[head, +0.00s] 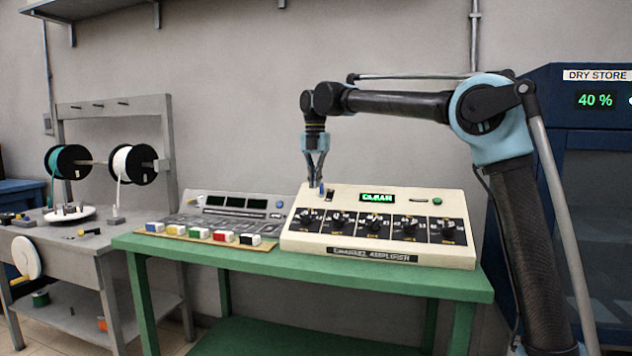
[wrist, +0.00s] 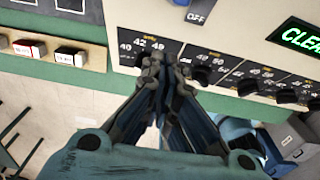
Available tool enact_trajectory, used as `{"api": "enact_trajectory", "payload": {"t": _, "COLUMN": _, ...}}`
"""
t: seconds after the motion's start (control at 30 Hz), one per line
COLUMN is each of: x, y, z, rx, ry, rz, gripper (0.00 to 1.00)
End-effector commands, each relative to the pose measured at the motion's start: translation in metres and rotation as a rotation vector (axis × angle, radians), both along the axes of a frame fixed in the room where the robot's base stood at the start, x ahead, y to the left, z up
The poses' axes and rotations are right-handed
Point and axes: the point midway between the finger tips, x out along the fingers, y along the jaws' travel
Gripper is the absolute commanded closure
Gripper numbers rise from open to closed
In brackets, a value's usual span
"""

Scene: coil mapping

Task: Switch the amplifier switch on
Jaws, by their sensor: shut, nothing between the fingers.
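The cream channel amplifier (head: 300,240) stands on the green table. Its small dark switch (head: 330,195) is at the upper left of the panel, left of the lit green display (head: 376,198). In the wrist view an OFF label (wrist: 197,18) shows at the top edge, and the switch is mostly cut off above it. My gripper (head: 320,186) points down just left of the switch, close to the panel top. I cannot tell whether it touches. Its fingers are shut together and empty, also in the wrist view (wrist: 160,62).
A row of black knobs (head: 376,227) runs below the switch. A grey console (head: 228,207) and a board of coloured blocks (head: 200,234) are left of the amplifier. A grey bench with spools (head: 72,161) is farther left. A blue dry store cabinet (head: 590,130) stands right.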

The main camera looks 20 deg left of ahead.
Motion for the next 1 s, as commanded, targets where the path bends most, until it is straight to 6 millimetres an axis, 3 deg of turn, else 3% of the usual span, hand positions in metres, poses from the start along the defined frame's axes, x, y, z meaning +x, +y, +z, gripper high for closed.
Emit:
{"api": "enact_trajectory", "payload": {"t": 0.6, "x": 0.015, "y": 0.004, "z": 0.079, "rx": 0.000, "ry": 0.000, "rz": 0.001, "gripper": 1.00}}
{"api": "enact_trajectory", "payload": {"t": 1.0, "x": 0.020, "y": 0.003, "z": 0.096, "rx": 0.000, "ry": 0.000, "rz": 0.000, "gripper": 1.00}}
